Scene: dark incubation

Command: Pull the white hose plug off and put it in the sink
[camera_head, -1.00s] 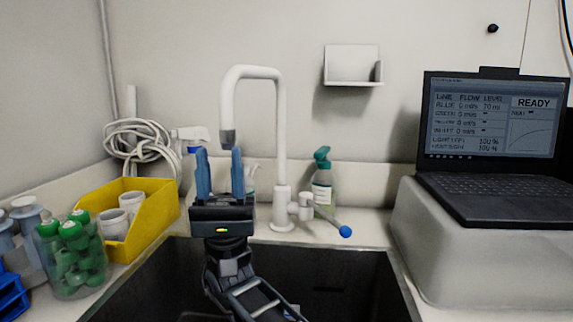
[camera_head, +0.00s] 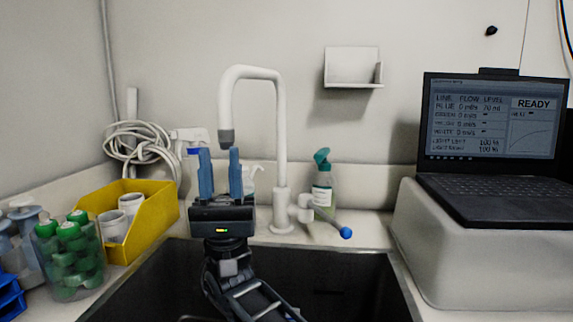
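My gripper (camera_head: 220,172) points up above the back edge of the dark sink (camera_head: 330,252). Its two blue fingers stand apart with nothing seen between them, below and in front of the grey tip of the white tap (camera_head: 282,150). A white hose (camera_head: 135,140) hangs coiled on the back wall at the left. I cannot make out a white hose plug in this view. My gripper and arm hide part of the counter behind them and part of the sink.
A yellow bin (camera_head: 160,222) with white cups and a clear jar of green-capped items (camera_head: 72,262) stand left of the sink. A green-topped spray bottle (camera_head: 323,185) stands behind the tap lever (camera_head: 330,226). A laptop (camera_head: 490,150) sits on a raised block at right.

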